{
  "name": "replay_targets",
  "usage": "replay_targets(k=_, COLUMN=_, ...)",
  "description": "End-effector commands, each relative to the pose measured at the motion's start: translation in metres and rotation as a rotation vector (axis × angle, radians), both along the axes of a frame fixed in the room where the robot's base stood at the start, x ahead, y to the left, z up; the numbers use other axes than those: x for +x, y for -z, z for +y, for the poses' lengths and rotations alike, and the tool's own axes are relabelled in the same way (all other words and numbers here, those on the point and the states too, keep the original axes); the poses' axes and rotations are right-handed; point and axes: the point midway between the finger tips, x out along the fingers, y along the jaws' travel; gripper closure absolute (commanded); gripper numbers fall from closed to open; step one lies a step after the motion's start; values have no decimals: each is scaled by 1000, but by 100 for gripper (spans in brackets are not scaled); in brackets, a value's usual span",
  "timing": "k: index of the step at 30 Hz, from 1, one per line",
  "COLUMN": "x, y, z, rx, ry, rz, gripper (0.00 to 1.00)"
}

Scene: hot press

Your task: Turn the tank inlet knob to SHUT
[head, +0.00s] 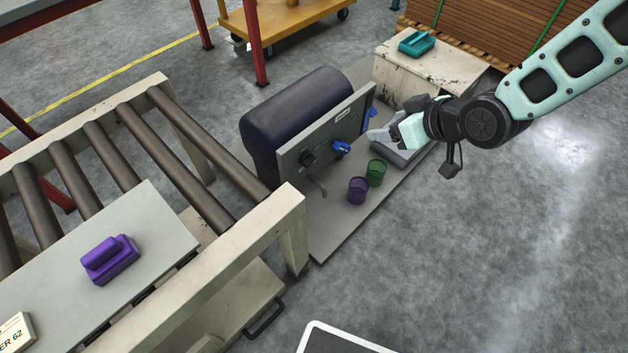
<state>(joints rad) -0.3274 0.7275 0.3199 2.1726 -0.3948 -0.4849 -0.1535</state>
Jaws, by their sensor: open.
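A grey upright panel (325,135) stands in front of a dark cylindrical tank (295,112). The panel carries a black knob (307,157) at its left and a blue knob (341,147) near its middle. Another blue part (372,113) shows at its right edge. A small white label sits near the top, too small to read, so I cannot tell which knob is the tank inlet or its setting. My gripper (374,135) is open, with its fingers pointing left towards the panel's right part. It appears apart from the blue knob and empty.
A purple cup (357,190) and a green cup (376,172) stand on the grey base plate (335,228) before the panel. A roller conveyor (240,247) stands left, with a purple block (110,260) on a board. A teal block (416,43) lies on a worn box (400,70).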

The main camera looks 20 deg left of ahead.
Motion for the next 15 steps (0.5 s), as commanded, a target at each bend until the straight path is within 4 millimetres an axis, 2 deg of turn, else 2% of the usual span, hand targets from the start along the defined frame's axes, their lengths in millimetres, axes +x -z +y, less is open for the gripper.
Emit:
replay_targets(k=1, x=7, y=53, z=8, rx=48, ry=-18, rz=-21, gripper=36)
replay_targets(k=6, x=23, y=151, z=31, rx=248, ry=-80, rz=-131, gripper=36)
replay_targets(k=9, x=23, y=205, z=38, rx=371, ry=-105, rz=-188, gripper=36)
replay_targets(k=12, x=18, y=250, z=40, rx=483, ry=-117, rz=-235, gripper=36)
replay_targets(k=15, x=12, y=282, z=38, rx=575, ry=-123, rz=-273, gripper=36)
